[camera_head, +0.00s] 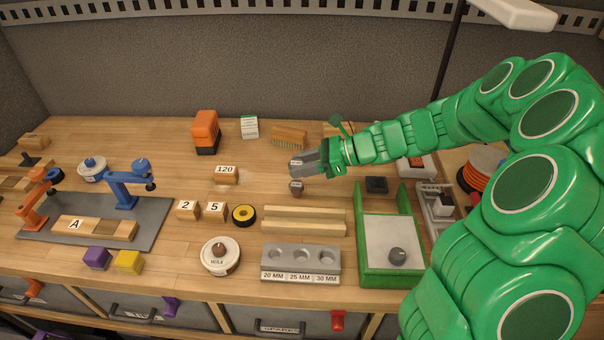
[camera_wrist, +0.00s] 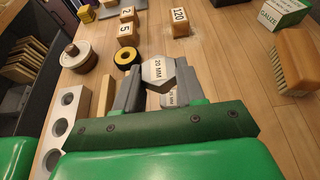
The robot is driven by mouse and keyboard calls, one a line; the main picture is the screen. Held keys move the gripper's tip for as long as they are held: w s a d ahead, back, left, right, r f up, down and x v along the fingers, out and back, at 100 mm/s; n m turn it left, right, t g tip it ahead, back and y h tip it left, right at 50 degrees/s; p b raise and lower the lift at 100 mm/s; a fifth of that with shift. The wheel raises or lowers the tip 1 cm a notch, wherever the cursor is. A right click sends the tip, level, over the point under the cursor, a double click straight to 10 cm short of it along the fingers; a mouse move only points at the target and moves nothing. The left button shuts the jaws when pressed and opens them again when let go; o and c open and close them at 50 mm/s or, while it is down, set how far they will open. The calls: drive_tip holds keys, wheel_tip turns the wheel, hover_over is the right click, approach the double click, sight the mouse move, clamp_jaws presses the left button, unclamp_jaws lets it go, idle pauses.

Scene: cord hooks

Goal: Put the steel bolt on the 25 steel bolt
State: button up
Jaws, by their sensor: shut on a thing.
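My gripper (camera_head: 298,165) is shut on a grey steel bolt and holds it over the table, behind the wooden rails. In the wrist view the bolt's hexagonal head (camera_wrist: 158,70) shows between the fingertips, with a label that seems to read 20 MM. A second label under it is partly hidden by the fingers. In the head view a small grey rounded piece (camera_head: 296,187) shows just below the jaws; I cannot tell whether it is part of the held bolt. The grey holder (camera_head: 328,258) has three open holes marked 20 MM, 25 MM and 30 MM.
Pale wooden rails (camera_head: 305,221) lie between my gripper and the holder. A green-framed tray (camera_head: 368,268) with a dark knob stands right of the holder. A yellow-black tape roll (camera_head: 244,215), a round lidded jar (camera_head: 221,257) and number blocks (camera_head: 215,211) are to the left.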

sight(302, 185)
drive_tip(key=shift+w+f, duration=0.35)
drive_tip(key=shift+f, duration=1.55)
drive_tip(key=o, duration=1.1)
drive_tip(key=shift+f, duration=0.1)
drive_tip(key=v, duration=1.2)
